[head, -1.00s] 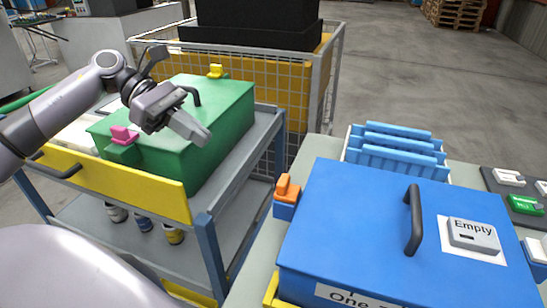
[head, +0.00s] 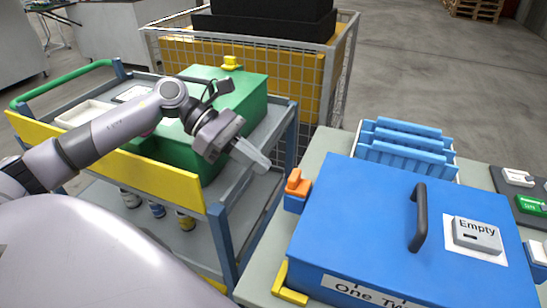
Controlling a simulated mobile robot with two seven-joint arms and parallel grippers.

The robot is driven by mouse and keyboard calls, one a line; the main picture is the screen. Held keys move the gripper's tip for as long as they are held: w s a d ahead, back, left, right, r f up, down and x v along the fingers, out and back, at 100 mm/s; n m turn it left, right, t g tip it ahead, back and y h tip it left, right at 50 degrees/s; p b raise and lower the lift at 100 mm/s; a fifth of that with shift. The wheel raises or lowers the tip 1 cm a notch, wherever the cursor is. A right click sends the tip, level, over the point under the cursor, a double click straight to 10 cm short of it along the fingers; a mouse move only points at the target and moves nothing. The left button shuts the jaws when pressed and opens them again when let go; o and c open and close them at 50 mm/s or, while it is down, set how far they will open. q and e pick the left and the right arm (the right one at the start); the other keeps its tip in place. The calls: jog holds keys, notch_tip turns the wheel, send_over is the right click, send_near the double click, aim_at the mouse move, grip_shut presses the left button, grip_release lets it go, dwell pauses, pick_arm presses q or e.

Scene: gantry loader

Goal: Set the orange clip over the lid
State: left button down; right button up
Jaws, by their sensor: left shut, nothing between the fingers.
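The orange clip (head: 298,183) stands upright on a blue block at the left edge of the blue lidded box. The blue lid (head: 365,210) has a black handle and lies flat on its box. Whether the clip touches the lid is hard to tell. My left gripper (head: 264,166) is shut and empty, up and to the left of the orange clip, apart from it, over the right edge of the cart. My right gripper is not in view.
A green box (head: 243,98) with a yellow clip (head: 230,62) stands on the cart (head: 222,210). A blue slotted rack (head: 405,146) is behind the lid. A grey block (head: 477,235) marked Empty lies on the lid. A wire cage (head: 335,85) stands behind the cart.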

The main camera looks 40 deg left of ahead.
aim_at(295, 174)
pick_arm(q)
jog(key=d, duration=0.1)
jog(key=w+d+p, duration=0.1)
jog(key=d, duration=0.1)
jog(key=shift+d, duration=0.3)
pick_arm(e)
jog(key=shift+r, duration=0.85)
pick_arm(q)
jog(key=shift+d, duration=0.1)
jog(key=shift+w+d+b, duration=0.25)
jog(key=shift+d+b, duration=0.25)
jog(key=shift+d, duration=0.75)
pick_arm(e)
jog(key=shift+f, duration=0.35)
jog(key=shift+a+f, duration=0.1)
